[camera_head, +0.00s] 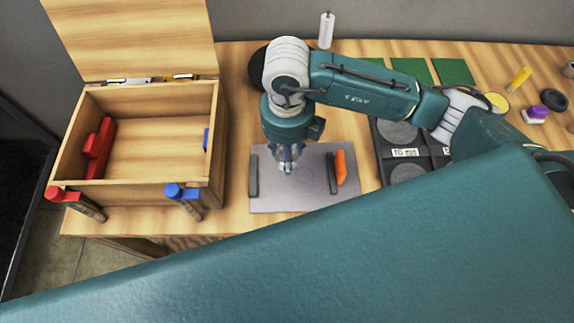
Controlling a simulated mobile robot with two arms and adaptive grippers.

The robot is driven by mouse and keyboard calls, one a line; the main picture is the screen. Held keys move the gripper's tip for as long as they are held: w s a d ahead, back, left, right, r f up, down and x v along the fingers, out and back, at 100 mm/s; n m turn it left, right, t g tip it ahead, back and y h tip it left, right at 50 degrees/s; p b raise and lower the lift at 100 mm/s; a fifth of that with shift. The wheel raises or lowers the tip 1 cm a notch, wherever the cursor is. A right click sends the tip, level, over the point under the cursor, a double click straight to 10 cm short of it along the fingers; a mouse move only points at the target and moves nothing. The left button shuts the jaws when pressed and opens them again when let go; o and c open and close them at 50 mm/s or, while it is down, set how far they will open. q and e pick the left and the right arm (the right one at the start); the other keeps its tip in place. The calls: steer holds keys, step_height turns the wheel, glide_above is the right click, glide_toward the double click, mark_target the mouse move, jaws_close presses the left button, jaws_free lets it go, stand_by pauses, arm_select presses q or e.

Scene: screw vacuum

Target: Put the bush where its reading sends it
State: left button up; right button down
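My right arm reaches in from the right, and my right gripper (288,168) points down over the grey plate (275,205). Its fingers are small and partly hidden by the wrist, so I cannot tell whether they are open or hold anything. The plate has a dark upright bar (253,176) at its left and another (332,173) at its right, with an orange piece (341,167) beside the right one. I cannot pick out the bush for certain. A black tray (377,150) with round grey pads and a white label (405,153) stands to the right. My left gripper is not in view.
An open wooden box (150,172) at left has a red block (98,150) inside, with red (58,193) and blue (180,191) handles in front. Green squares (453,71), a yellow cylinder (519,79), a purple-topped stamp (537,112) and a black ring (554,100) lie at right. My teal arm link covers the foreground.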

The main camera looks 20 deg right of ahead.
step_height(320, 180, down, 4)
steer(key=shift+r, duration=0.25)
step_height(320, 180, down, 4)
steer(key=shift+f+p, duration=0.1)
steer(key=shift+p, duration=0.55)
steer(key=shift+f, duration=0.2)
steer(key=shift+f, duration=0.15)
steer(key=c, duration=1)
jaws_free()
steer(key=shift+c, duration=0.2)
